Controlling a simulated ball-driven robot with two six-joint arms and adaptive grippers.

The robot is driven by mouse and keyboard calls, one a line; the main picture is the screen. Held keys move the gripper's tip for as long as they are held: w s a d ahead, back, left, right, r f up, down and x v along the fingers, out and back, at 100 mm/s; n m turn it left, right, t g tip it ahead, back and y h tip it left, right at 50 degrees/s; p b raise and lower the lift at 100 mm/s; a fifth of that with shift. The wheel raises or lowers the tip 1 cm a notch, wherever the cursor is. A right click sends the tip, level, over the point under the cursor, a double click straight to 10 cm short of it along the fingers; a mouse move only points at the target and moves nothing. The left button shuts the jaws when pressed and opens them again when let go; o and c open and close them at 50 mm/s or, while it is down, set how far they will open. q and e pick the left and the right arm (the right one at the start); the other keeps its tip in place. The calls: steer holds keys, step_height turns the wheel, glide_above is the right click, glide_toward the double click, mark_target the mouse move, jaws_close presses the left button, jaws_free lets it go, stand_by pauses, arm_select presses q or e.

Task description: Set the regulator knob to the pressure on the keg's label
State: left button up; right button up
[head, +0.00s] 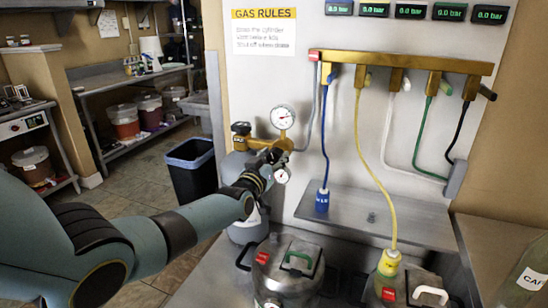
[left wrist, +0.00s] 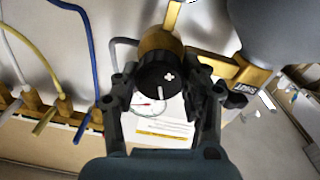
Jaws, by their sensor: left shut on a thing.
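The brass regulator (head: 240,143) sits on a grey gas cylinder (head: 238,165) and carries two round gauges, an upper one (head: 282,117) and a lower one (head: 281,176). In the left wrist view its black knob (left wrist: 157,74) shows a white plus mark and a white line. My left gripper (head: 268,160) is at the regulator, its fingers (left wrist: 161,88) shut on both sides of the knob. In the head view the gripper hides the knob. Two steel kegs stand in front, one central (head: 285,272) and one right (head: 405,283); I cannot read any pressure label on them.
A brass manifold (head: 400,62) with coloured hoses hangs on the wall under several displays (head: 411,11) reading 0.0 bar. A yellow hose reaches the right keg; a blue connector (head: 322,201) rests by the metal tray (head: 385,215). A black bin (head: 191,170) stands behind the cylinder.

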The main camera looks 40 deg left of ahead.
arm_select(q)
steer(key=shift+f, duration=0.1)
stand_by(0.3)
steer(key=o, duration=1.2)
steer(key=v, duration=1.2)
